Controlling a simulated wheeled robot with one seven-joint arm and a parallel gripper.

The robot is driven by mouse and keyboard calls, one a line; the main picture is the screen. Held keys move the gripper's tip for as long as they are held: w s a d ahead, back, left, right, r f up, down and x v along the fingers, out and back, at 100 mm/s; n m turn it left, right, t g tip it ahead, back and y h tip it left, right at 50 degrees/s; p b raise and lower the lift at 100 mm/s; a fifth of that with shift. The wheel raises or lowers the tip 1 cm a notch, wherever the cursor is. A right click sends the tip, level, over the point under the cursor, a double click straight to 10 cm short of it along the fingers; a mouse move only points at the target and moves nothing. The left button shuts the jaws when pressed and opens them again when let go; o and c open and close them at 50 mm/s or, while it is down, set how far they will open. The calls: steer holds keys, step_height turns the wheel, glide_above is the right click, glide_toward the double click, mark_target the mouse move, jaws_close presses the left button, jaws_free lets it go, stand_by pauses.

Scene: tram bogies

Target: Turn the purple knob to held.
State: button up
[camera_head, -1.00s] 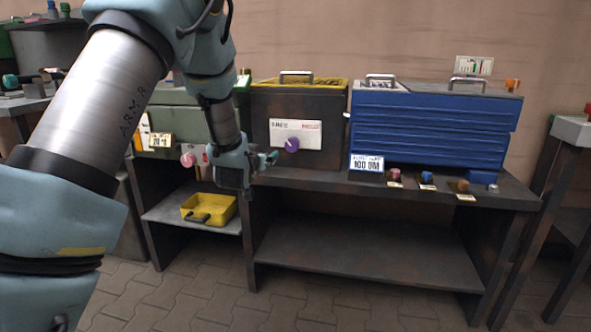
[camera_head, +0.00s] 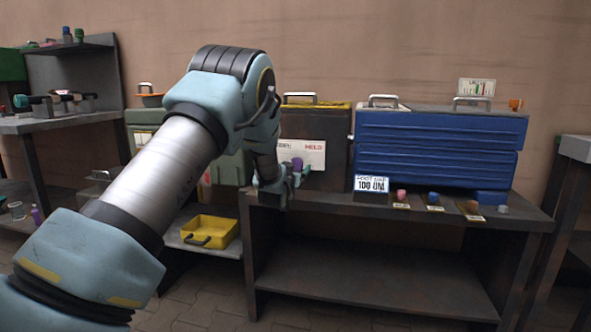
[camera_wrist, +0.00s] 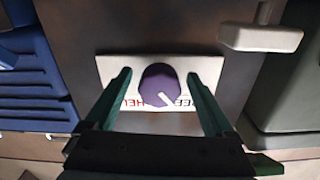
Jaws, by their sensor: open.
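The purple knob (camera_head: 297,163) sits on a white plate (camera_head: 316,153) on the front of a dark box with a yellow-edged top. The plate's red word, HELD, is at the right in the head view. In the wrist view, which is upside down, the knob (camera_wrist: 160,86) has a white pointer mark aimed at the black word, away from HELD. My gripper (camera_wrist: 158,76) is open, with one green finger on each side of the knob and gaps visible between. In the head view my gripper (camera_head: 296,176) partly hides the knob.
A blue ribbed case (camera_head: 435,145) stands to the right, with several small coloured knobs along the bench edge before it. A green box (camera_head: 230,165) is at the left. A yellow tray (camera_head: 212,228) sits on the lower shelf. The long shelf (camera_head: 370,280) is bare.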

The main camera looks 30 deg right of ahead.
steer(key=shift+w+d, duration=0.2)
steer(key=shift+w, duration=0.05)
steer(key=shift+c, duration=0.3)
steer(key=c, duration=1.3)
